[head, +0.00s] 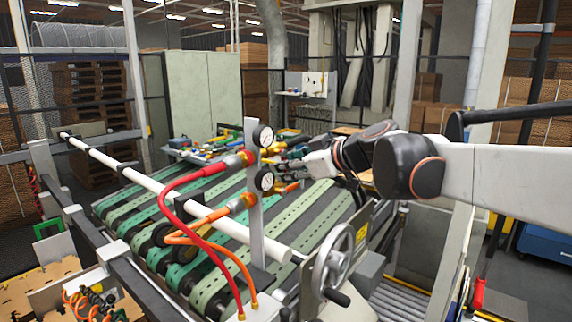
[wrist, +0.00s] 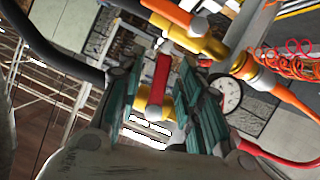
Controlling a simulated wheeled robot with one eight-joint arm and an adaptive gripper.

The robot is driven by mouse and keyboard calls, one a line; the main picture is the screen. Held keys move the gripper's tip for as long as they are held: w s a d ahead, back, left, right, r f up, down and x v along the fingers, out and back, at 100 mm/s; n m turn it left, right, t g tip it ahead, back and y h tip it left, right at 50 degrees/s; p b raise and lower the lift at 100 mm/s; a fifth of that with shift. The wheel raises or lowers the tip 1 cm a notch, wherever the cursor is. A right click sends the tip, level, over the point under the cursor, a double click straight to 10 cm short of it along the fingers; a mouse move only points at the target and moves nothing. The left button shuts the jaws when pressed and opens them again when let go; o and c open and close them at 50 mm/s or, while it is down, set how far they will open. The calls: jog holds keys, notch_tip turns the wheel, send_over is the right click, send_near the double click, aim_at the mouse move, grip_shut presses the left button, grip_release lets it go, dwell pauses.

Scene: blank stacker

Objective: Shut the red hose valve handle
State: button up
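The red valve handle (wrist: 161,78) shows in the wrist view as a short bar on a brass-yellow valve body (wrist: 150,106). My gripper (wrist: 160,68) is open, with one teal-padded finger on each side of the handle. A gap seems to show on both sides, so contact cannot be told. In the head view my gripper (head: 303,163) reaches leftward to the valves beside the grey post (head: 252,160). The red handle cannot be made out clearly there; my fingers and the fittings crowd it. The red hose (head: 178,188) runs from the post's upper fitting.
Two dial gauges sit on the post, the upper (head: 263,136) above the lower (head: 264,180). An orange hose (head: 200,240) hangs below. A second valve with an orange handle (wrist: 168,11) is close by. A handwheel (head: 334,262) and green-belted conveyor (head: 215,225) lie below my arm.

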jog(key=shift+x, duration=0.8)
jog(key=shift+c, duration=0.3)
grip_shut()
jog(key=shift+s+a+f+m+g+y+b, duration=0.15)
jog(key=shift+s+m+g+y+b, duration=0.1)
jog(key=shift+m, duration=0.3)
jog(key=shift+s+a+r+m+g+y+b, duration=0.15)
jog(key=shift+s+m+g+y+b, duration=0.1)
jog(key=shift+m, duration=0.3)
jog(key=shift+f, duration=0.1)
